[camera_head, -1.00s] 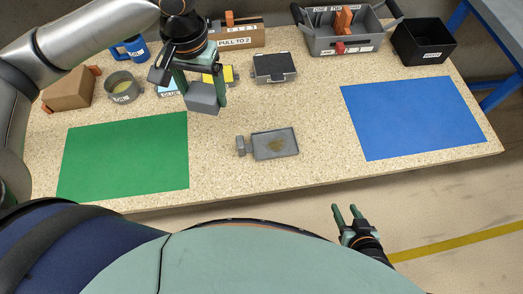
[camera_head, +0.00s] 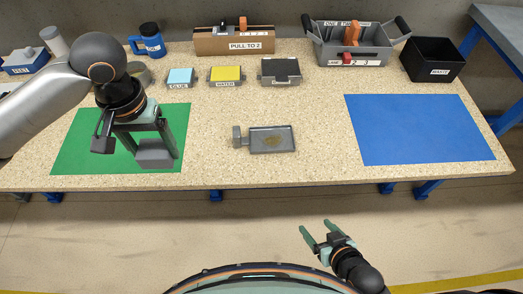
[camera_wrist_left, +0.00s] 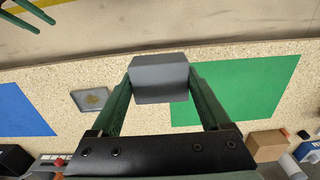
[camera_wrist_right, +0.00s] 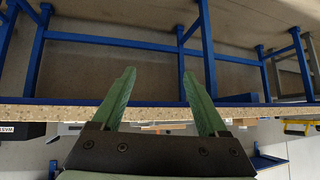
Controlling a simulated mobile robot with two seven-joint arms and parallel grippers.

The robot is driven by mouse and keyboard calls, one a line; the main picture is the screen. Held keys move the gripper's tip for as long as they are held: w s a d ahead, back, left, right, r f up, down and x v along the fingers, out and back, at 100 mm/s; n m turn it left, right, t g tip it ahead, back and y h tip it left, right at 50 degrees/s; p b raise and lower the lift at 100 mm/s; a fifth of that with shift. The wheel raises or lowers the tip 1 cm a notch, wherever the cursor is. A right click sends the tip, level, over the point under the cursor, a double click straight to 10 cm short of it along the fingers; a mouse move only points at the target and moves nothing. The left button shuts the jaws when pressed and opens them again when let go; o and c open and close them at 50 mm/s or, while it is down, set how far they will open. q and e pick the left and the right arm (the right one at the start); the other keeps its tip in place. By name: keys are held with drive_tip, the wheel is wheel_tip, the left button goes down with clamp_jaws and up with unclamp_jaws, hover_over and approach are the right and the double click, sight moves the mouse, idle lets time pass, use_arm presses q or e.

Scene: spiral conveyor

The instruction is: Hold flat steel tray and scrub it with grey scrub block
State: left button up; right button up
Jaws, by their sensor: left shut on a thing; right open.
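The flat steel tray (camera_head: 271,140) lies on the table between the green and blue mats, with a brown stain on its face and a grip block at its left end. It also shows in the left wrist view (camera_wrist_left: 90,98). The grey scrub block (camera_head: 154,154) is in my left gripper (camera_head: 156,150), whose fingers are shut on its sides; the block shows clearly in the left wrist view (camera_wrist_left: 159,78). In the head view it is over the green mat. My right gripper (camera_head: 318,238) is open and empty, in front of the table's near edge, away from the tray.
The green mat (camera_head: 75,142) is at left and the blue mat (camera_head: 420,130) at right. Along the back are a blue mug (camera_head: 152,43), glue pad (camera_head: 181,77), yellow water pad (camera_head: 226,75), dark pad (camera_head: 281,70), grey caddy (camera_head: 354,50) and black bin (camera_head: 433,58). Table around the tray is clear.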

sight(160, 162)
use_arm(q)
drive_tip(key=f+b, duration=0.1)
drive_tip(key=f, duration=0.1)
drive_tip(key=f+b, duration=0.1)
drive_tip(key=f, duration=0.1)
drive_tip(key=shift+s+a, duration=0.1)
drive_tip(key=shift+s, duration=0.1)
drive_tip(key=shift+f+b, duration=0.25)
drive_tip(key=shift+b, duration=0.15)
use_arm(e)
drive_tip(key=a+f, duration=0.1)
drive_tip(key=w+a+f, duration=0.1)
drive_tip(key=shift+w+f, duration=0.15)
drive_tip(key=shift+f, duration=0.15)
use_arm(q)
drive_tip(key=shift+r, duration=0.1)
use_arm(e)
drive_tip(key=shift+w+d+r+n, duration=0.1)
drive_tip(key=shift+r+n, duration=0.05)
drive_tip(key=shift+n, duration=0.15)
